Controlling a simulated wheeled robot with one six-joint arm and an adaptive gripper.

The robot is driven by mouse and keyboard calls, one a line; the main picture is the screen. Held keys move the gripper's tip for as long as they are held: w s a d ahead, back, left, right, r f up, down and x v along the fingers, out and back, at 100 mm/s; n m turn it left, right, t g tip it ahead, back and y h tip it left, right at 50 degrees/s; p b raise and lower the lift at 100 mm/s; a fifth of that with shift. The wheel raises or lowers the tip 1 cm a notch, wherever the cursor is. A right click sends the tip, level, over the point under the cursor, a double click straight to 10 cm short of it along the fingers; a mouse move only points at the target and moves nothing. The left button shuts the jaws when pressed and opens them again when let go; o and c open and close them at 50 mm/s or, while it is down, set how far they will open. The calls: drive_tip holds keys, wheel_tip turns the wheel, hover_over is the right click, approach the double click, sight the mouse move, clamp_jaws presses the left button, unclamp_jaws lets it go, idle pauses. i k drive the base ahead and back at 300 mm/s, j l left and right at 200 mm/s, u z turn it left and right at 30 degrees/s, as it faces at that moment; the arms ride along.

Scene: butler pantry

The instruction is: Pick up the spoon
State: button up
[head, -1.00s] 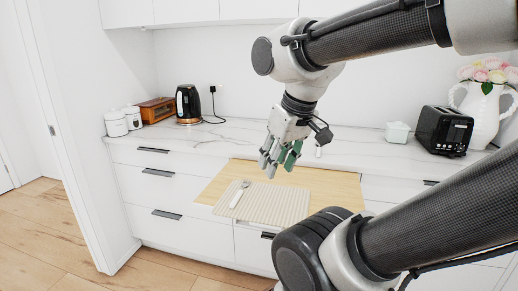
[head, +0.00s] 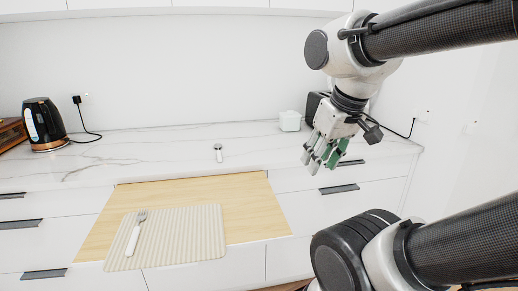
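A utensil with a white handle and a grey metal head (head: 134,236) lies on the ribbed beige placemat (head: 190,240), left of its middle. Its head looks more like a fork than a spoon, but it is small. A second small thing with a pale handle and a grey end (head: 218,153) lies on the marble counter behind the wooden board; it may be the spoon, I cannot tell. My gripper (head: 322,163) hangs above the counter to the right, fingers pointing down, apart from both. It looks open and empty.
The placemat lies on a light wooden board (head: 250,205) at the counter front. A black kettle (head: 42,122) with a cord stands far left. A white lidded box (head: 290,121) and a partly hidden black toaster (head: 314,103) stand behind my gripper. The middle counter is mostly clear.

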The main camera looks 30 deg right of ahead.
sight(218, 146)
drive_tip(key=z, duration=0.15)
drive_tip(key=l+u, duration=0.25)
drive_tip(key=l, duration=0.3)
drive_tip(key=l+u, duration=0.25)
drive_tip(key=l, duration=0.3)
drive_tip(key=l+u, duration=0.35)
drive_tip(key=l, duration=0.35)
drive_tip(key=l+u, duration=0.4)
drive_tip(key=l, duration=0.35)
drive_tip(key=i+l+u, duration=0.15)
drive_tip(key=l, duration=0.15)
drive_tip(key=i+l+u, duration=0.15)
drive_tip(key=l, duration=0.15)
